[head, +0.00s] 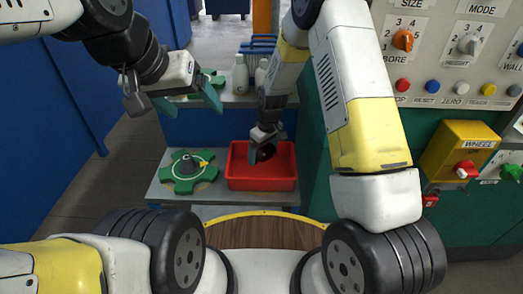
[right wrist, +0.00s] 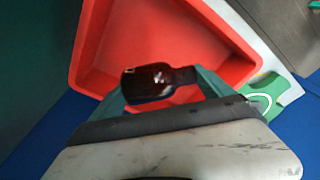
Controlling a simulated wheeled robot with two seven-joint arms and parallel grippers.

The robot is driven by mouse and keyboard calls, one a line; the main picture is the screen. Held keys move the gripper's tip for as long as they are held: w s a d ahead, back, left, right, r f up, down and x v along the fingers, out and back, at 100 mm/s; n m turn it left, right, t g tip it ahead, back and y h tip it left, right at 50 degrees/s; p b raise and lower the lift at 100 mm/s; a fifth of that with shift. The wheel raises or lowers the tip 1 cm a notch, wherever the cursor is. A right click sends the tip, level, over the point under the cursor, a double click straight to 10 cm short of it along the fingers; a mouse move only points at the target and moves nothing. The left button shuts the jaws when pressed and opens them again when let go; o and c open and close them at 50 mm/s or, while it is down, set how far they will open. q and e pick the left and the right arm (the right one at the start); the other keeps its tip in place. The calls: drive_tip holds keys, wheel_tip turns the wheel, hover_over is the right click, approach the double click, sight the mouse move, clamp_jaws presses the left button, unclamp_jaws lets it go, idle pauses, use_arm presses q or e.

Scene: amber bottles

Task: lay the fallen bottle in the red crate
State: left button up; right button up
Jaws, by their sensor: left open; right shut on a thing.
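The amber bottle (right wrist: 160,83) is dark brown and glossy and lies sideways between the fingers of my right gripper (right wrist: 163,88) in the right wrist view. The gripper is shut on it. In the head view my right gripper (head: 266,142) points down over the red crate (head: 263,184), and the bottle (head: 266,153) shows as a dark round shape at its fingers. The red crate (right wrist: 88,50) is behind the bottle in the wrist view. I cannot tell how high the bottle is above the crate floor. My left gripper (head: 189,102) is open and empty, up to the left.
A green handwheel (head: 188,170) lies left of the crate on the grey lower shelf (head: 223,194). Pale bottles (head: 240,74) and another green part (head: 208,78) stand on the upper shelf behind.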

drive_tip(key=shift+f, duration=0.2)
drive_tip(key=o, duration=1.2)
drive_tip(key=shift+c, duration=0.2)
drive_tip(key=shift+r, duration=0.1)
drive_tip(key=r, duration=0.7)
drive_tip(key=shift+s+d+r, duration=0.3)
drive_tip(key=shift+s+d, duration=0.1)
